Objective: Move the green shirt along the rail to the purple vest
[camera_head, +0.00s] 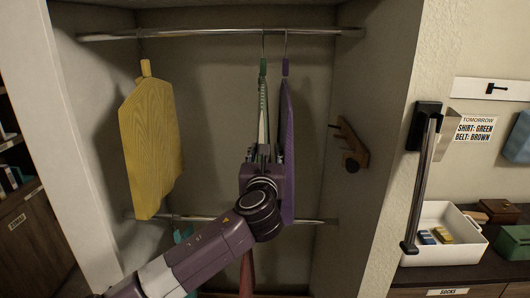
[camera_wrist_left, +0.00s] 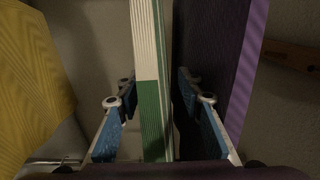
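The green shirt (camera_head: 263,105) hangs edge-on from the upper rail (camera_head: 210,32). The purple vest (camera_head: 288,150) hangs just to its right, with a small gap between their hangers. My left gripper (camera_head: 264,155) reaches up at the shirt's lower part. In the left wrist view, the fingers of my left gripper (camera_wrist_left: 156,88) stand on both sides of the shirt (camera_wrist_left: 150,105), with visible gaps, so it is open around it. The right finger is close to the purple vest (camera_wrist_left: 218,70); contact is unclear. My right gripper is not in view.
A yellow garment (camera_head: 150,145) hangs at the left of the upper rail. A lower rail (camera_head: 310,221) crosses behind my left arm, with a red garment (camera_head: 246,272) under it. A wooden peg board (camera_head: 350,145) is on the right closet wall.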

